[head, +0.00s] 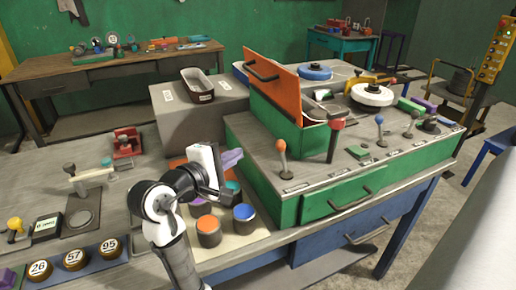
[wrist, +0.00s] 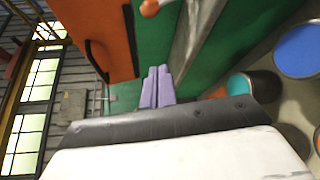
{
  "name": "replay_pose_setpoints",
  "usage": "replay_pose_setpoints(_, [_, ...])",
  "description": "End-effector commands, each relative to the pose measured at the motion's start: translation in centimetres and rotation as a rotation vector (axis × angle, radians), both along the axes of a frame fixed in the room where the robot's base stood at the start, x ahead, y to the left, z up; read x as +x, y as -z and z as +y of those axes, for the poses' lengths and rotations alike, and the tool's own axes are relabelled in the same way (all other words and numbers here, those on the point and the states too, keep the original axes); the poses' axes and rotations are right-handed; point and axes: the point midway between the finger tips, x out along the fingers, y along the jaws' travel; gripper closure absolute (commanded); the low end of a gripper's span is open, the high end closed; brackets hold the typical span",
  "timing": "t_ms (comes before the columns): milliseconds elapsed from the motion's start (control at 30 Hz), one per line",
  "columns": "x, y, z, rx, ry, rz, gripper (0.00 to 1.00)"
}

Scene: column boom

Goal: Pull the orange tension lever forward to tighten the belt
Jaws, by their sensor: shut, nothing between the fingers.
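A lever with an orange knob (head: 281,147) stands near the front left corner of the green console, its stem close to upright. What looks like the same orange knob (wrist: 150,7) is cut off by the top edge of the wrist view. My gripper (head: 238,154) has purple fingers and is to the left of the lever, apart from it. In the wrist view the fingers (wrist: 159,72) are pressed together with nothing between them. I cannot make out a belt; a blue wheel (head: 315,72) and a white wheel (head: 372,95) sit on the console.
An orange lid (head: 273,84) is raised behind the orange lever. Cans with orange (head: 208,224) and blue (head: 244,212) tops stand below my gripper.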

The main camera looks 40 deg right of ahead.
Motion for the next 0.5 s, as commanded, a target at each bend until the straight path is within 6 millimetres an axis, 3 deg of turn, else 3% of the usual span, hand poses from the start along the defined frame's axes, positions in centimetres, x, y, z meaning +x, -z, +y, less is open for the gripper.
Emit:
replay_pose_setpoints(167, [0.5,0.2,-2.3,0.001,0.003,0.003,1.0])
replay_pose_setpoints(500, [2.4,1.2,-9.2,0.001,0.004,0.002,1.0])
